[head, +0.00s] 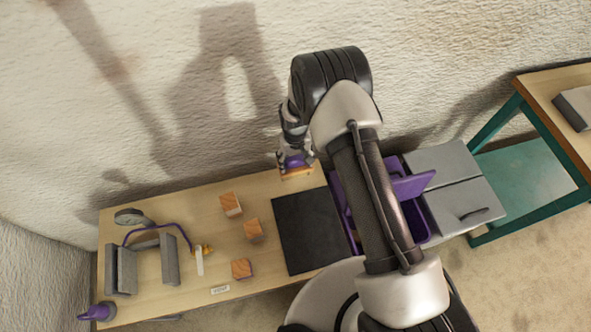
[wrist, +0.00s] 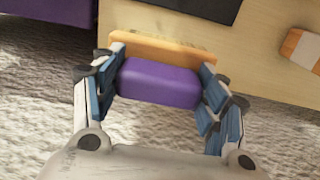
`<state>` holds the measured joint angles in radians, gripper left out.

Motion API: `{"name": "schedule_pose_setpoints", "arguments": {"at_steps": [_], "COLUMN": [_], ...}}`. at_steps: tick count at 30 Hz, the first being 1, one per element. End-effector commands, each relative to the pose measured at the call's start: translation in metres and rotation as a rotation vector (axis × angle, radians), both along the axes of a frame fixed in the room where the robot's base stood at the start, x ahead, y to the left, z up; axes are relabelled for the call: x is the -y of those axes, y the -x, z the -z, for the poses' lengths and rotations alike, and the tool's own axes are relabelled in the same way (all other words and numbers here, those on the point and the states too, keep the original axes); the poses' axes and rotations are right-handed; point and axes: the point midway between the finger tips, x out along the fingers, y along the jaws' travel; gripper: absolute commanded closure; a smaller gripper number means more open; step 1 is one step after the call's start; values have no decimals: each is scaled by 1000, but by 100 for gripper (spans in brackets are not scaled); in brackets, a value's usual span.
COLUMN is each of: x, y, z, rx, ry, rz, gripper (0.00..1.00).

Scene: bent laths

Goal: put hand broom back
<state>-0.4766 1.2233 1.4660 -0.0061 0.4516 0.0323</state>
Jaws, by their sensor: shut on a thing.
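My gripper (head: 295,163) is near the back edge of the table, between the wall and the black mat. It is shut on a purple block with an orange-tan strip along it, which looks like the hand broom (head: 297,172). In the wrist view the hand broom's purple body (wrist: 158,83) sits between both fingers of my gripper (wrist: 160,85), with its strip on the far side, overlapping the table edge in the picture. I cannot tell whether it touches the table.
The table (head: 180,205) holds a black mat (head: 308,230), several wooden blocks (head: 231,204) and grey upright plates (head: 170,258) at left. A purple bin (head: 420,218), partly hidden by my arm, stands beside a grey cabinet (head: 458,185).

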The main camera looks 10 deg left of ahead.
Motion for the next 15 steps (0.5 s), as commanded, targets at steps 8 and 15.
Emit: {"name": "schedule_pose_setpoints", "arguments": {"at_steps": [8, 15], "x": [0, 0], "y": [0, -1], "z": [23, 56], "rx": [1, 1], "ry": [0, 0], "rz": [0, 0], "gripper": [72, 72]}}
